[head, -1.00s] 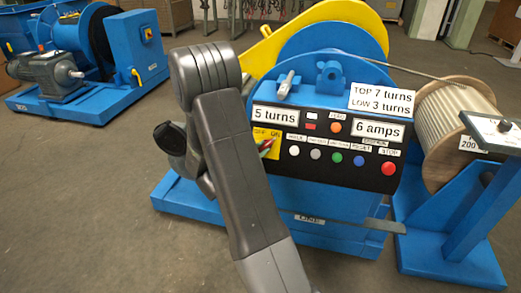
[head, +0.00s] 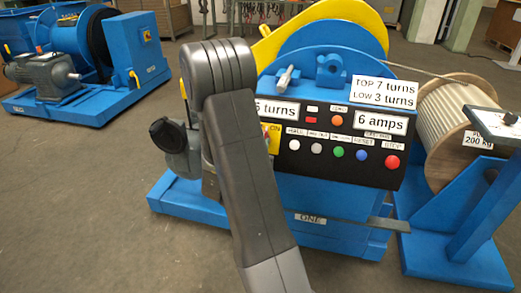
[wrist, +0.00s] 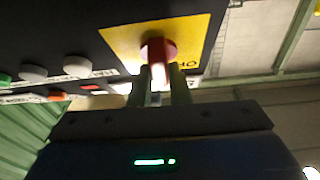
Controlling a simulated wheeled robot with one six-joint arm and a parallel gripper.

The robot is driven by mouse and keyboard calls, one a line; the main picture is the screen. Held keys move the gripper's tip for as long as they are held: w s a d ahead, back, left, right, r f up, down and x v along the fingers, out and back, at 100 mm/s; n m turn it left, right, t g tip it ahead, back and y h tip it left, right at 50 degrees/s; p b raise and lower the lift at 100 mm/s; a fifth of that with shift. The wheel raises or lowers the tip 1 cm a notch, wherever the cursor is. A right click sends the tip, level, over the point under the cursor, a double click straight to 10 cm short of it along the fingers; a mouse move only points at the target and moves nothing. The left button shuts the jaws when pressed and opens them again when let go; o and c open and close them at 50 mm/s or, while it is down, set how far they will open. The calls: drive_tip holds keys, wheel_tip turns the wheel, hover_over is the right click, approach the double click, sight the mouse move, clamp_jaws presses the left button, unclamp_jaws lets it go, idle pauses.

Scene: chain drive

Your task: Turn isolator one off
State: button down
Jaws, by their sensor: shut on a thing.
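Isolator one is a red rotary handle (wrist: 157,52) on a yellow plate (wrist: 184,39), seen close in the wrist view. My gripper (wrist: 159,90) reaches it from below in that view, with its two fingers closed on either side of the red handle. Part of an "ON" label shows beside the handle; the handle's exact angle is hard to tell. In the head view, a strip of the yellow plate (head: 273,138) with "ON" shows at the left of the black control panel (head: 340,167). My arm hides the gripper and most of the handle there.
The panel belongs to a blue winch machine marked "ONE" (head: 311,219). Its buttons, including a red stop button (head: 392,162), sit right of the isolator. A rope drum (head: 450,125) stands at the right, another blue machine (head: 95,60) at the back left. The left floor is clear.

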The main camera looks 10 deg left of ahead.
drive_tip(key=n+y, duration=0.1)
drive_tip(key=n, duration=0.1)
drive_tip(key=n+y+b, duration=0.1)
drive_tip(key=n+y, duration=0.1)
drive_tip(key=n+y+b, duration=0.1)
drive_tip(key=n, duration=0.1)
drive_tip(key=shift+d+f+n+g, duration=0.1)
drive_tip(key=shift+d+n+g, duration=0.2)
drive_tip(key=shift+n, duration=0.1)
drive_tip(key=shift+d+r+n+g+y+b, duration=0.1)
drive_tip(key=shift+n+g+y+b, duration=0.75)
drive_tip(key=shift+n, duration=0.85)
drive_tip(key=shift+r+n+g+y+b, duration=0.1)
drive_tip(key=shift+n+g+y+b, duration=0.3)
drive_tip(key=shift+n+y, duration=1.1)
drive_tip(key=shift+n, duration=0.4)
drive_tip(key=c, duration=1.4)
unclamp_jaws()
drive_tip(key=shift+o, duration=0.2)
drive_tip(key=v, duration=1.3)
drive_tip(key=shift+s+r, duration=0.2)
drive_tip(key=shift+s, duration=0.2)
